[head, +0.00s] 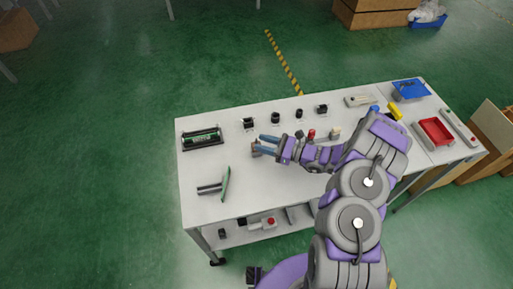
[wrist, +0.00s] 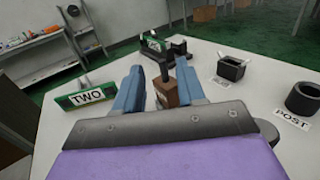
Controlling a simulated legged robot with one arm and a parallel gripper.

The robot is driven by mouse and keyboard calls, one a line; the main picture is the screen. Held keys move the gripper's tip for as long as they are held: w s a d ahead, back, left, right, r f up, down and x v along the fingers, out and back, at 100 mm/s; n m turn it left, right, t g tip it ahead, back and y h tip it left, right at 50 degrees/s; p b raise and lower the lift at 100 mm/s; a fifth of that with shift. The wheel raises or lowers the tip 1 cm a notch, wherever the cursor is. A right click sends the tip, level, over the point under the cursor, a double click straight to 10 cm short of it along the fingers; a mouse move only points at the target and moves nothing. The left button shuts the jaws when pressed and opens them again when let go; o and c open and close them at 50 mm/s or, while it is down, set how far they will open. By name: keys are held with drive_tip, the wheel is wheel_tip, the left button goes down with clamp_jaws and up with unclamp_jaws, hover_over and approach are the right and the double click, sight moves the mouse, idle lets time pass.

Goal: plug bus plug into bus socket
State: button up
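My gripper (head: 258,144) reaches left over the white table, and its blue fingers are spread apart. In the wrist view, a small brown block (wrist: 168,93) with dark upright parts sits between the fingertips (wrist: 158,88), closer to the right finger. It may be the bus plug. I cannot tell whether both fingers touch it. A black frame with a green board (head: 202,138) stands at the table's far left, apart from the gripper. It also shows in the wrist view (wrist: 165,45). It may be the bus socket, but its label is too small to read.
A green board labelled TWO (wrist: 85,96) stands at the table's near left (head: 226,183). Small black fixtures (head: 276,117) line the far side, including a ring labelled POST (wrist: 303,98). A red tray (head: 435,131) is at right. The table (head: 205,168) is bare between fixtures.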

drive_tip(key=x, duration=0.3)
drive_tip(key=b+x, duration=0.1)
drive_tip(key=shift+w+a+f, duration=0.1)
drive_tip(key=shift+w+f, duration=0.15)
drive_tip(key=shift+f, duration=0.1)
drive_tip(key=shift+w+a, duration=0.15)
drive_tip(key=shift+a, duration=0.35)
drive_tip(key=shift+d, duration=0.1)
clamp_jaws()
